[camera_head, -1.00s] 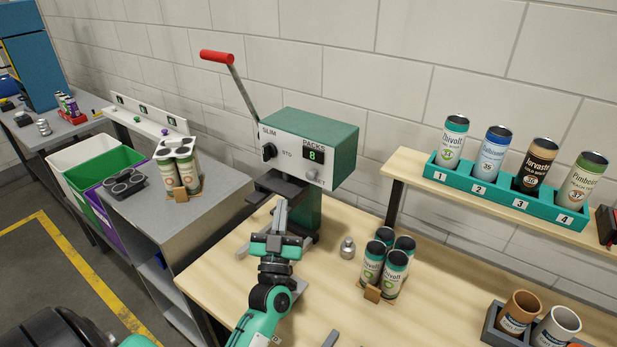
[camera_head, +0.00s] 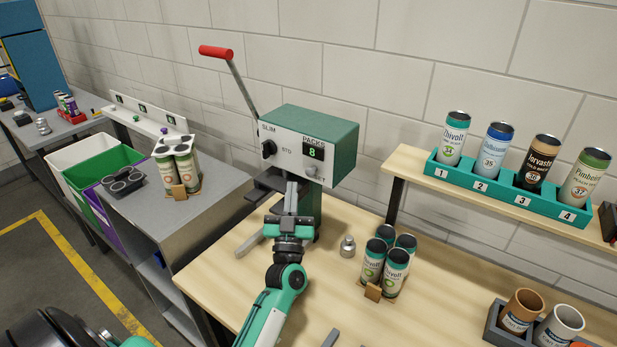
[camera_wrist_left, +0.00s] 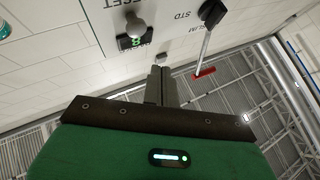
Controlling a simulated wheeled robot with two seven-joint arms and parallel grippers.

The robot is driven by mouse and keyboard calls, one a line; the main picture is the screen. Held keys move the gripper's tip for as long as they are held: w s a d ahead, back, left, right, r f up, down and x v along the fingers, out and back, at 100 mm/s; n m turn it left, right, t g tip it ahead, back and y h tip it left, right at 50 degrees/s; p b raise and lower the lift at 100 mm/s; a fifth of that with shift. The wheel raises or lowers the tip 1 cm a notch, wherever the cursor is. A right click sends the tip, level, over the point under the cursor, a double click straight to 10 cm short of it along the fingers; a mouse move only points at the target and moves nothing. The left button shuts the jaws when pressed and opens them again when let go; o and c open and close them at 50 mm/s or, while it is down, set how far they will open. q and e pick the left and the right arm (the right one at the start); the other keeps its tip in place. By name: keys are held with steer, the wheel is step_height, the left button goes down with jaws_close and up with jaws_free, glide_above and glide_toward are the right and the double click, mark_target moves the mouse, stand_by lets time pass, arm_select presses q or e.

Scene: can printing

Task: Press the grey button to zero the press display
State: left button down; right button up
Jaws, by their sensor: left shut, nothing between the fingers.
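The press (camera_head: 335,145) is a green box with a white front panel on the bench. Its display (camera_head: 314,153) reads 8. The grey button (camera_head: 312,171) is a round knob under the display; it also shows in the left wrist view (camera_wrist_left: 135,25). My left gripper (camera_head: 291,188) is shut and empty, in front of the panel, below and left of the button. In the left wrist view its fingertips (camera_wrist_left: 161,66) are apart from the button. A grey piece (camera_head: 331,339) at the bottom edge may be a fingertip of my right gripper; too little shows.
A black dial (camera_head: 269,148) and a red-handled lever (camera_head: 216,52) are on the press's left. A small metal piece (camera_head: 348,246) and a pack of cans (camera_head: 386,262) stand right of my arm. A can rack (camera_head: 505,190) sits on the shelf at right.

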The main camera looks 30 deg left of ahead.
mark_target(310, 173)
arm_select(q)
steer(key=w, duration=0.3)
steer(key=shift+w+d, duration=0.15)
steer(key=shift+w, duration=0.1)
stand_by(1.0)
stand_by(0.9)
steer(key=shift+w, duration=0.1)
steer(key=shift+w, duration=0.3)
